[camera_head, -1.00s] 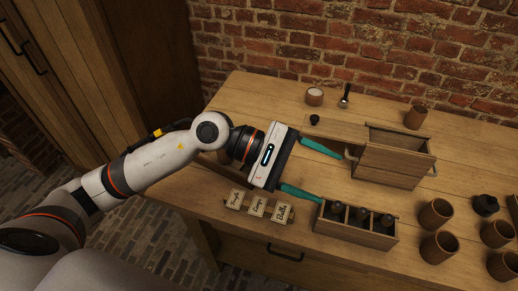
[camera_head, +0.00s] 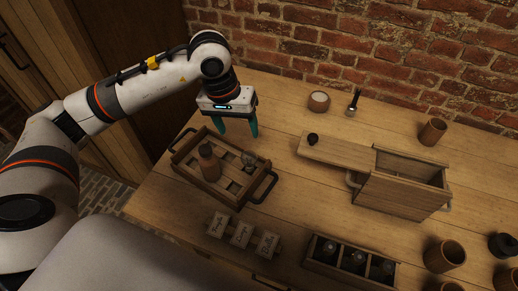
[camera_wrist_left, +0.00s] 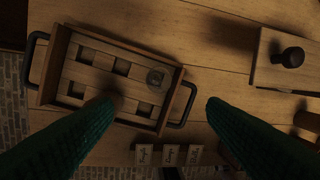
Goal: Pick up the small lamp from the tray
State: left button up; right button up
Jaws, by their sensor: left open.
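The wooden tray (camera_head: 183,172) with dark handles lies on the left part of the table; it also fills the upper left of the wrist view (camera_wrist_left: 60,68). The small lamp (camera_head: 249,158), a little glassy bulb, stands near the tray's back right corner. In the wrist view the lamp (camera_wrist_left: 156,78) shows from above, between the fingers. My left gripper (camera_head: 238,128) is open and empty, its green fingers pointing down just behind the tray. It is apart from the lamp. My right gripper is not in view.
A brown bottle (camera_head: 209,163) stands in the tray, close to the lamp. Label cards (camera_head: 241,235) and a box of dark bottles (camera_head: 322,270) lie in front. A wooden box (camera_head: 402,190) with its lid slid left stands to the right. Table between tray and box is clear.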

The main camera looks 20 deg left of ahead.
pick_arm(q)
jog(key=p, duration=0.2)
send_over(248, 153)
jog(key=s+a, duration=0.1)
notch_tip(248, 153, down, 6)
jog(key=shift+r, duration=0.15)
jog(key=shift+f, duration=0.3)
jog(key=shift+w+d+f, duration=0.1)
jog(key=shift+w+f, duration=0.1)
jog(key=shift+f, duration=0.05)
jog(key=f, duration=0.1)
jog(key=f+p, duration=0.2)
jog(key=shift+w+d+f, duration=0.2)
jog(key=shift+w+f, duration=0.05)
jog(key=shift+w, duration=0.05)
jog(key=shift+w+f, duration=0.1)
jog(key=shift+f, duration=0.45)
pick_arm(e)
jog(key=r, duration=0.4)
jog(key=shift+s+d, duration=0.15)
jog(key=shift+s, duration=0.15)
